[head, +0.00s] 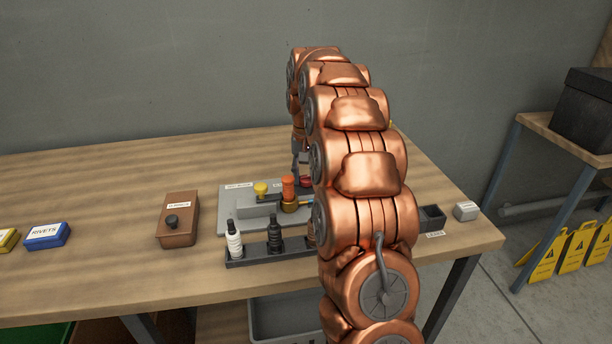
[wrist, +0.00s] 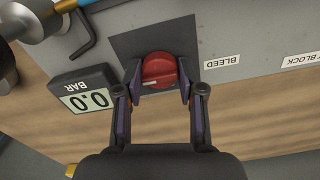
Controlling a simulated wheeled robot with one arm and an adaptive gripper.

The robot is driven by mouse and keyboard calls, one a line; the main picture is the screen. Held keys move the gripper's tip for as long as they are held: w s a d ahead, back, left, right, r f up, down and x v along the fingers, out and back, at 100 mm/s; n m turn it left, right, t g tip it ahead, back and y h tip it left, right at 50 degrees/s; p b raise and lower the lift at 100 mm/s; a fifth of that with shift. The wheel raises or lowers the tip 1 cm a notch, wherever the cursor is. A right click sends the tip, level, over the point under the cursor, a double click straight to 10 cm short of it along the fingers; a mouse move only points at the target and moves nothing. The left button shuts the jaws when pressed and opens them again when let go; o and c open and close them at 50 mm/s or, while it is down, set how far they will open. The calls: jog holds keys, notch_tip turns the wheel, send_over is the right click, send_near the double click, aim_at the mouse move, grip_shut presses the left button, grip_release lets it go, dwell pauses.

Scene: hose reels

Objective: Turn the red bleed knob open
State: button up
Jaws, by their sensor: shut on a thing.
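The red bleed knob (wrist: 159,70) shows in the wrist view on a dark square patch of a grey plate, next to a white "BLEED" label (wrist: 222,62). My gripper (wrist: 160,88) has one finger on each side of the knob and is shut on it. In the head view a small part of the red knob (head: 305,181) shows beside my arm on the grey plate (head: 232,212). My arm hides much of the plate's right side there.
A gauge reading 0.0 BAR (wrist: 87,98) lies close left of my gripper. A yellow knob (head: 261,188) and an orange part (head: 288,188) stand on the plate. The left tabletop is mostly free.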

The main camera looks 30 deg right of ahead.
aim_at(307, 176)
jog(key=o, duration=1.1)
jog(key=shift+o, duration=0.2)
notch_tip(307, 176, up, 12)
dwell(0.4)
